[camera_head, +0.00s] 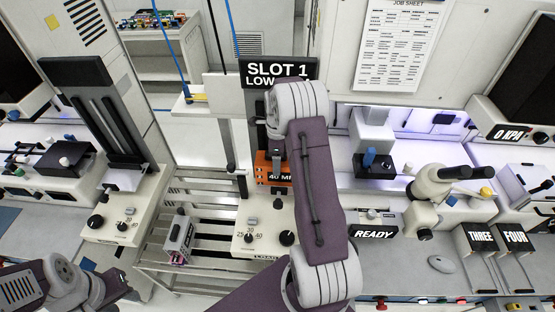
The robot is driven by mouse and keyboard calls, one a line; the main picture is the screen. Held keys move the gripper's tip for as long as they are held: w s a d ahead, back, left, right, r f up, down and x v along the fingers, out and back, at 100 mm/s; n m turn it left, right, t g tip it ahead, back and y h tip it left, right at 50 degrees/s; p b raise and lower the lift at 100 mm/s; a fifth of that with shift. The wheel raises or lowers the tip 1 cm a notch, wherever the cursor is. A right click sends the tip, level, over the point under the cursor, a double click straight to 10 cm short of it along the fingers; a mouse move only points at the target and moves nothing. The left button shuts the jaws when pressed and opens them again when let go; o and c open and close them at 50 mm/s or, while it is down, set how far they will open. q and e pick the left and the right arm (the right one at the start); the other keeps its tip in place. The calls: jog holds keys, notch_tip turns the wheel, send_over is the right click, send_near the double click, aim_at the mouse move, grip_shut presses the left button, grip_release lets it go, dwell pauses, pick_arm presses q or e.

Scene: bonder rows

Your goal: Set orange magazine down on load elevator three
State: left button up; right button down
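The orange magazine (262,170) is upright in front of the dark column of the middle elevator (259,221), under a sign (277,70) reading "SLOT 1 LOW". It bears a "40 MM" label. My arm hides part of the magazine's right side and part of the elevator. I cannot tell whether the magazine's underside touches the elevator's platform. The elevator's front label is only partly readable as "LOAD".
A grey magazine (179,240) stands on the slatted rack (205,200) left of the elevator. Another elevator (122,215) with a dark column is farther left. A microscope (440,185), a "READY" sign (373,233) and "THREE" and "FOUR" signs (481,237) are at the right.

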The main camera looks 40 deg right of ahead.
jog(key=shift+f, duration=0.2)
jog(key=shift+r, duration=0.1)
jog(key=shift+c, duration=0.8)
grip_release()
notch_tip(320, 180, up, 9)
jog(key=b, duration=0.2)
jog(key=shift+b, duration=0.35)
